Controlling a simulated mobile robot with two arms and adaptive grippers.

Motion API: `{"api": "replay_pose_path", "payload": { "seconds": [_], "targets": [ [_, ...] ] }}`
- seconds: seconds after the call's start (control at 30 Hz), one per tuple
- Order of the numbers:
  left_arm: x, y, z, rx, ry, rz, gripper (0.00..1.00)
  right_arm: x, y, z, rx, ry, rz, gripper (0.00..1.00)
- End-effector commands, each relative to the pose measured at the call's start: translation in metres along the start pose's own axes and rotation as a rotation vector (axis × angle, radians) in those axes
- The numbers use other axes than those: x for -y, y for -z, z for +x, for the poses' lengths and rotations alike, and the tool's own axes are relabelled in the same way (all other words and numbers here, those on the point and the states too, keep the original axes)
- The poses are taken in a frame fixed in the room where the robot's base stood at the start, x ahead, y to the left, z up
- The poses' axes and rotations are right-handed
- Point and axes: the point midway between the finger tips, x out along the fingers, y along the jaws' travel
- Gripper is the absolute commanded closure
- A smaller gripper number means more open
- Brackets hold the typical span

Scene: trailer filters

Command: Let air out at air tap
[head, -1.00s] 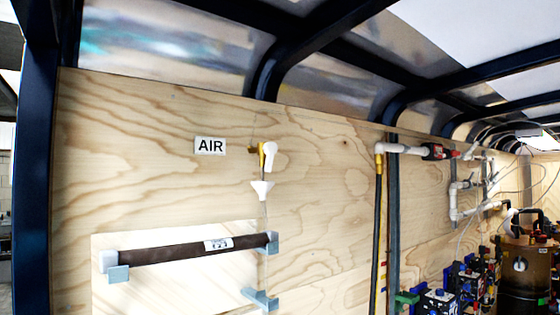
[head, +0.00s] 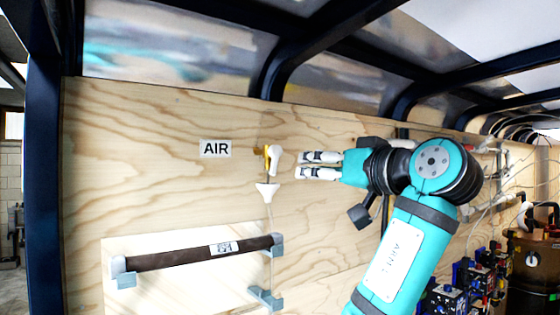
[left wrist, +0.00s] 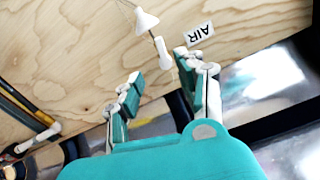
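The air tap (head: 272,155) is a yellow fitting with a white handle on the plywood wall, right of the AIR sign (head: 216,148). A white funnel (head: 268,190) hangs below it with a thin clear tube running down. My left gripper (head: 304,165) is open and empty just right of the tap, its white-and-teal fingers pointing left at it. In the left wrist view the tap's white handle (left wrist: 163,54) shows beyond the gap between the spread fingers (left wrist: 160,70), apart from them. My right gripper is in neither view.
A dark brown tube (head: 200,253) rests on grey-blue holders below the funnel. White pipes (head: 490,205) and blue pump units (head: 445,297) stand to the right. A dark blue frame post (head: 45,180) edges the wall at left. The wall around the tap is clear.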

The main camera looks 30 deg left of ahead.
Motion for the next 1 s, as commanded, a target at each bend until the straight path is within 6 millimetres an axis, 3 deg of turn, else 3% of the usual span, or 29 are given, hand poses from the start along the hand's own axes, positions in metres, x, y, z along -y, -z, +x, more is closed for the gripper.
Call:
{"api": "replay_pose_path", "payload": {
  "seconds": [0.03, 0.3, 0.5, 0.7, 1.0],
  "targets": [
    [0.002, 0.004, 0.013, 0.002, 0.004, 0.001, 0.62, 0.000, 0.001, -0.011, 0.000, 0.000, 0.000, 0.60],
    [0.002, 0.005, 0.072, 0.000, 0.004, 0.004, 0.62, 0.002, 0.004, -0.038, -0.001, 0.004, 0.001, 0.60],
    [0.001, 0.003, 0.106, 0.001, 0.001, 0.005, 0.62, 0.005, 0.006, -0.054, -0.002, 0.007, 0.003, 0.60],
    [0.000, 0.001, 0.122, 0.000, -0.001, 0.003, 0.62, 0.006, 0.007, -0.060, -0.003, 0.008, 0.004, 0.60],
    [-0.001, 0.000, 0.124, 0.000, -0.001, 0.002, 0.62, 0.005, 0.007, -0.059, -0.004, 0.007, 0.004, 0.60]
  ]
}}
